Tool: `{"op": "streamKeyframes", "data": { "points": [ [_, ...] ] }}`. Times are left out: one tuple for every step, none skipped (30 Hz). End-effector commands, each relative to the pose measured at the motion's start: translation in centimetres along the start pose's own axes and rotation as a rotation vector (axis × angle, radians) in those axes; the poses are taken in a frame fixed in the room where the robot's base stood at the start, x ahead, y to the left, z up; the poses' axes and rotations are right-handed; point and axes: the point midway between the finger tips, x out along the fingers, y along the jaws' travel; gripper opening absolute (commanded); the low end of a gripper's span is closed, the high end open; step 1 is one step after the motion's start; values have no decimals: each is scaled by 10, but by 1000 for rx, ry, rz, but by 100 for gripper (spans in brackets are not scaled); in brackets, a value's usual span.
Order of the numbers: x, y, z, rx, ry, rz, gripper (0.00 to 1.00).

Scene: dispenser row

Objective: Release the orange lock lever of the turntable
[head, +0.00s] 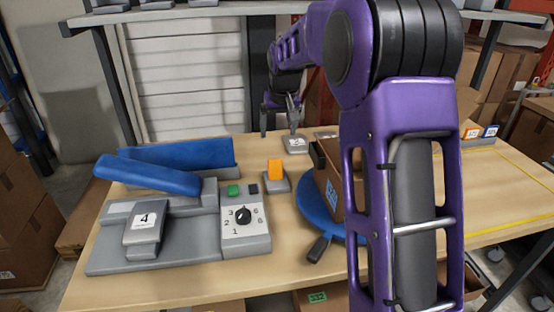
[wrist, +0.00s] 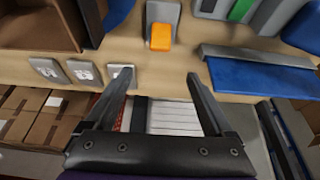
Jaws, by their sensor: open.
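The orange lock lever (head: 275,170) stands upright on a small grey base (head: 277,183), left of the blue turntable (head: 314,221). In the wrist view the lever (wrist: 160,37) shows near the top, beyond my fingertips. My gripper (head: 278,132) is open and empty above the back edge of the table, behind the lever and apart from it. In the wrist view my gripper (wrist: 161,76) has its two fingers spread wide with nothing between them. My arm hides the right part of the turntable.
A brown box (head: 329,180) sits on the turntable. A grey dispenser (head: 154,234) with a blue arm and a dial panel (head: 245,232) stands at left. Numbered grey tags (wrist: 83,72) line the back edge. Bare table lies between lever and back edge.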

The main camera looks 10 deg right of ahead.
Motion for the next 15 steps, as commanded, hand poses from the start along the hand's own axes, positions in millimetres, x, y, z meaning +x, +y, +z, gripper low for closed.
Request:
{"op": "streamKeyframes", "data": {
  "points": [
    [11, 0, 1, 0, -4, 0, 88],
    [17, 0, 2, 1, -4, 0, 88],
    [26, 0, 1, 1, -4, 0, 88],
    [32, 0, 1, 1, -4, 0, 88],
    [39, 0, 2, 1, -4, 0, 88],
    [48, 0, 1, 1, -3, 0, 88],
    [55, 0, 1, 1, -3, 0, 88],
    [61, 0, 1, 1, -3, 1, 88],
    [70, 0, 1, 1, -2, 1, 88],
    [77, 0, 1, 1, -3, 0, 88],
    [83, 0, 1, 1, -3, 0, 88],
    [92, 0, 1, 1, -3, 0, 88],
    [98, 0, 1, 1, -2, 0, 88],
    [105, 0, 1, 1, -2, 0, 88],
    [113, 0, 1, 2, -2, 0, 88]
  ]
}}
